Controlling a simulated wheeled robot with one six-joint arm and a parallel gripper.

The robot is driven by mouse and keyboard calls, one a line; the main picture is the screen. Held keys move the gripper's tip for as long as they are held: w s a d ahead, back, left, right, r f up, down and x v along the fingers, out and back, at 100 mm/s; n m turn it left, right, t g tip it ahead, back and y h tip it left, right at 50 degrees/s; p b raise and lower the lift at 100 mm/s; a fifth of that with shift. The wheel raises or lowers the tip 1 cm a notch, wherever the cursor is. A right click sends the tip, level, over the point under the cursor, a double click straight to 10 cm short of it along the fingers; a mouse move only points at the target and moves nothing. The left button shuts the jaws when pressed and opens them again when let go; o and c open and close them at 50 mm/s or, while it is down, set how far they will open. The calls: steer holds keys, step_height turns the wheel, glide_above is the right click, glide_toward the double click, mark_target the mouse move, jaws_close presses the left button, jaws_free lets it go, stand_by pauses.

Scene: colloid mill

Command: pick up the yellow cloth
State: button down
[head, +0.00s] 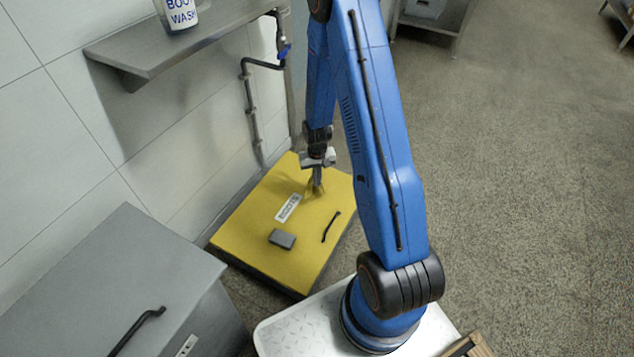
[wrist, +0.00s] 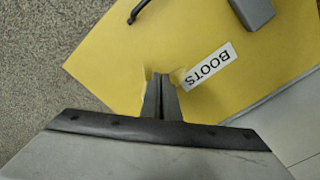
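The yellow cloth (head: 310,191) is a small crumpled piece, nearly the same colour as the yellow lid beneath it. It is at the fingertips of my gripper (head: 316,184), near the back of the lid. In the wrist view, the fingers of my gripper (wrist: 161,76) are close together, and small folds of the cloth (wrist: 178,75) stick out on both sides of the tips. My gripper looks shut on the cloth. The fingers hide its middle, and I cannot tell whether it still touches the lid.
The yellow lid (head: 251,232) has a black handle (head: 331,227), a grey block (head: 282,239) and a BOOTS label (head: 288,207). A wall shelf (head: 175,50) holds a body wash bottle (head: 181,14). A grey cabinet (head: 110,265) stands front left. Open floor (head: 510,150) lies right.

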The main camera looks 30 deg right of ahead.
step_height(320, 180, up, 9)
stand_by(0.4)
